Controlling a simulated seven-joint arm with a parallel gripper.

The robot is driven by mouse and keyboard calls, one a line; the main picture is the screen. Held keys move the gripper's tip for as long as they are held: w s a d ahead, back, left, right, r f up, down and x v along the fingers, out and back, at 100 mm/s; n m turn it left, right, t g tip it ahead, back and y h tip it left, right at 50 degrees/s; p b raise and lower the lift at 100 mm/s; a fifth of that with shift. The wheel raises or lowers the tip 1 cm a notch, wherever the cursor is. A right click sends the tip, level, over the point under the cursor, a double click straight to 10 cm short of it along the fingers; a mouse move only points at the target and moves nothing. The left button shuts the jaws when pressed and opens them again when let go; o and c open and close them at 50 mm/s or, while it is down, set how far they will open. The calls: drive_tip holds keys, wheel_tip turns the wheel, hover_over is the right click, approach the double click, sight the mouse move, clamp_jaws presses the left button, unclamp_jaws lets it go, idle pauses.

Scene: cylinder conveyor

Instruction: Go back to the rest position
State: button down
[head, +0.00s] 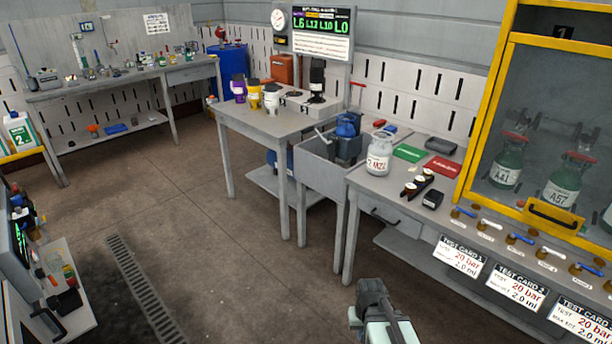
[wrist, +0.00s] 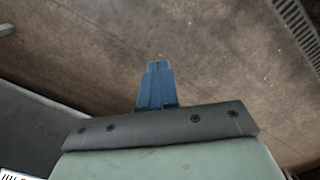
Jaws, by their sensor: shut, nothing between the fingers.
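My gripper (head: 371,289) shows at the bottom of the head view, over open floor to the left of the right-hand workbench. In the wrist view my gripper (wrist: 158,66) has its blue fingers together, with nothing between them. The brown floor (wrist: 90,50) lies below it.
The workbench (head: 366,184) carries a white cylinder (head: 379,158) and a small black box (head: 432,199). A yellow-framed cabinet (head: 480,110) holding green cylinders stands at the right. Test cards (head: 460,262) hang at the bench's front. A floor drain (head: 145,290) runs at the left. The middle floor is clear.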

drive_tip(key=s+f+g, duration=0.3)
drive_tip(key=s+f, duration=0.6)
drive_tip(key=s, duration=0.5)
drive_tip(key=s+f+g, duration=0.3)
drive_tip(key=s+f, duration=0.7)
drive_tip(key=s, duration=0.4)
drive_tip(key=shift+s, duration=0.3)
